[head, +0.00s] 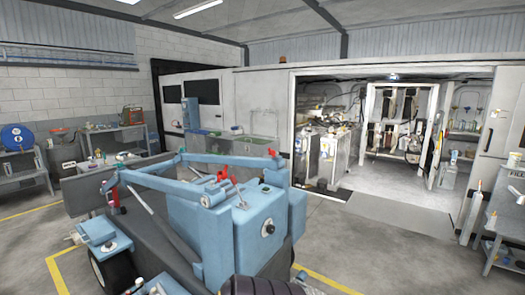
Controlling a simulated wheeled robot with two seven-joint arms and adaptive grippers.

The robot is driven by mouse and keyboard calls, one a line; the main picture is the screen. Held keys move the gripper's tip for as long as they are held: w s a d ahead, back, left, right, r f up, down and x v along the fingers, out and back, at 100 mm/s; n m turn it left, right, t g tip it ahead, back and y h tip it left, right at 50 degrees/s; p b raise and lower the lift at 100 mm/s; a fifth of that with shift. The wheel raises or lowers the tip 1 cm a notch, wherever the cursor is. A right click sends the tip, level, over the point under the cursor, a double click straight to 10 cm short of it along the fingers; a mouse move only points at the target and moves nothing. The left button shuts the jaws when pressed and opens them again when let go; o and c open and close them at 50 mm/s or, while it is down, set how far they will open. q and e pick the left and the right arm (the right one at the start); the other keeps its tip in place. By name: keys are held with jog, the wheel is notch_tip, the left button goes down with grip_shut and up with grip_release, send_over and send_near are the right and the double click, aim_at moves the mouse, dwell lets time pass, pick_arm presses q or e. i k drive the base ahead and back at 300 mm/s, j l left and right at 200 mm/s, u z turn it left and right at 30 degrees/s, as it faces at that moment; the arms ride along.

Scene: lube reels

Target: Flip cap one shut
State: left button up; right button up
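I cannot make out cap one in the head view; nothing that I can name as a flip cap is large enough to tell. In the lit bay at the back right, several reels with hoses (397,108) sit in a white frame (433,125). Grey tanks or cabinets (328,155) stand at the left of that bay, with small fittings on top too small to tell apart. Neither of my grippers shows in the head view.
A blue wheeled machine (262,222) with a folded boom fills the near middle. A shelf unit (507,225) stands at the right edge. Workbenches (118,140) line the left wall. Open grey floor (400,255) lies before the bay, with a mat (400,213) at its entrance.

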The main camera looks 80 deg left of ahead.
aim_at(271, 153)
jog(key=i+u, duration=0.4)
jog(key=i+l+u, duration=0.1)
jog(key=i+u, duration=0.45)
jog(key=u, duration=0.2)
jog(key=i+l+u, duration=0.1)
jog(key=u, duration=0.3)
jog(key=i+u, duration=0.15)
jog(key=u, duration=0.25)
jog(key=i+u, duration=0.15)
jog(key=u, duration=0.25)
jog(key=i+u, duration=0.15)
jog(key=u, duration=0.25)
jog(key=i+l+u, duration=0.15)
jog(key=u, duration=0.25)
jog(key=i+u, duration=0.15)
jog(key=u, duration=0.25)
jog(key=i+u, duration=0.2)
jog(key=u, duration=0.15)
